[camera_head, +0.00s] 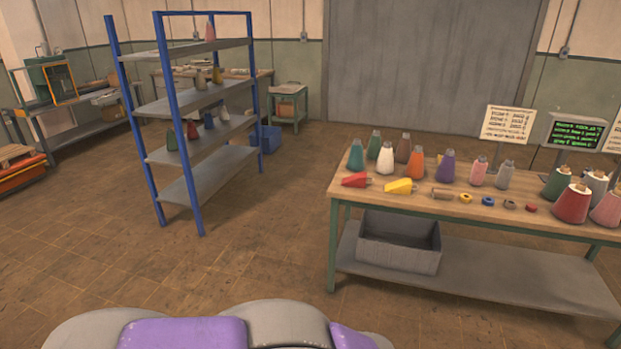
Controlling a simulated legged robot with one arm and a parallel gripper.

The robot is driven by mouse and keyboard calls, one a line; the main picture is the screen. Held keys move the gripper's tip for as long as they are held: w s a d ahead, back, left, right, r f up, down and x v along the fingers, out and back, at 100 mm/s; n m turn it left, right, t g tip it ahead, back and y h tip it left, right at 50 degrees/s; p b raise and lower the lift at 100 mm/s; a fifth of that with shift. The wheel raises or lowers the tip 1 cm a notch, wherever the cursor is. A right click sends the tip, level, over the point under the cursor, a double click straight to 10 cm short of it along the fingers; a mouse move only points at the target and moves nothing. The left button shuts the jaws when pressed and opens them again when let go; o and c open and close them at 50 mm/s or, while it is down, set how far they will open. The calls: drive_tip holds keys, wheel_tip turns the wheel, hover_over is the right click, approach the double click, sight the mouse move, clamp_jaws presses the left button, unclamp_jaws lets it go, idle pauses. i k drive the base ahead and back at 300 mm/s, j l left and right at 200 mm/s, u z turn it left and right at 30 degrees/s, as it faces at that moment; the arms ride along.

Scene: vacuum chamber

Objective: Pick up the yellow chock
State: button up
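A small yellow wedge-shaped piece, which looks like the yellow chock (399,186), lies on the wooden top of the workbench (345,197) near its front left edge. A similar red piece (355,180) lies just to its left, apart from it. My gripper is not in view; only grey and purple parts of my own body show at the bottom edge.
A grey bin (400,249) sits on the bench's lower shelf. A blue-framed shelf rack (202,190) with cones stands at left, with a blue crate (270,138) behind it. The tiled floor (255,235) between rack and bench is clear. Larger cones (571,204) crowd the bench's right end.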

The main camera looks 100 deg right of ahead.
sight(404, 186)
drive_tip(key=l+z, duration=0.1)
drive_tip(key=z, duration=4.1)
drive_tip(key=i+l, duration=0.25)
drive_tip(key=i, duration=0.5)
drive_tip(key=i+l+z, duration=0.15)
drive_tip(key=i, duration=0.6)
drive_tip(key=i+l, duration=0.3)
drive_tip(key=i, duration=0.45)
drive_tip(key=i+l+z, duration=0.1)
drive_tip(key=i, duration=0.7)
drive_tip(key=k+l, duration=0.05)
drive_tip(key=l, duration=0.05)
